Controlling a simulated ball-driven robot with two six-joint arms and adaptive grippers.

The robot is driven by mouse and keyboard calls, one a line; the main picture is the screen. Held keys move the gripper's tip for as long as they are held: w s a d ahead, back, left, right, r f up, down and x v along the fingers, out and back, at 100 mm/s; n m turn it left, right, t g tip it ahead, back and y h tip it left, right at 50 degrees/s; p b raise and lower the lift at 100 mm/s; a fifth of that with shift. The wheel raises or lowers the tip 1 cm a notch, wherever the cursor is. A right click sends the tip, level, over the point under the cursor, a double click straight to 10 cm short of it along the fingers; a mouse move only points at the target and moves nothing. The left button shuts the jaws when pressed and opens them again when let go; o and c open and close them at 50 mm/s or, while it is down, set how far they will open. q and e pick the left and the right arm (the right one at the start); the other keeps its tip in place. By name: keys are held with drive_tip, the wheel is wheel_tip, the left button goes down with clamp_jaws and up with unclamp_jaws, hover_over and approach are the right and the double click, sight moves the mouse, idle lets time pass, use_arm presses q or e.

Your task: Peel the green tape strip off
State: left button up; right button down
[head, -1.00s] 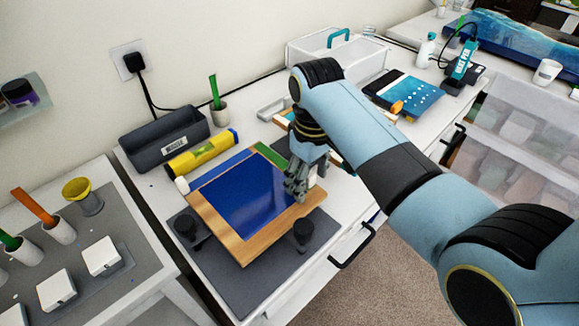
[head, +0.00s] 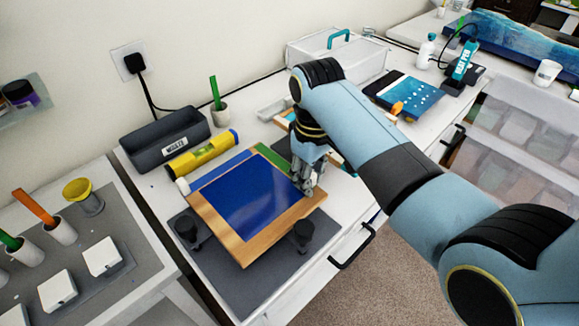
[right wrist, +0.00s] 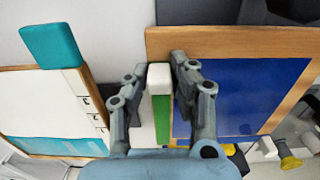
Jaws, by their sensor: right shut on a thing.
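The green tape strip (head: 272,154) lies along the back right edge of the wooden-framed panel (head: 283,232) with its glossy blue face. In the right wrist view the green strip (right wrist: 160,120) runs between my fingers, with a white end piece (right wrist: 160,76) at its far end. My right gripper (head: 304,186) is at the panel's right corner, pointing down. In the right wrist view its fingers (right wrist: 160,72) stand on both sides of the white end piece, shut on it. In the head view the gripper hides that end. My left gripper is not in view.
The panel rests on black round supports (head: 303,232) over a grey mat (head: 245,290). Behind it are a yellow roller-like tool (head: 202,155) and a dark grey labelled bin (head: 165,140).

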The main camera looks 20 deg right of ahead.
drive_tip(key=shift+d+r, duration=0.1)
drive_tip(key=shift+r, duration=0.15)
drive_tip(key=shift+s+r+p, duration=0.1)
drive_tip(key=shift+r+p, duration=0.35)
drive_tip(key=shift+r, duration=0.1)
drive_tip(key=shift+r, duration=0.2)
drive_tip(key=shift+r+p, duration=0.1)
drive_tip(key=shift+p, duration=0.25)
drive_tip(key=shift+r, duration=2.95)
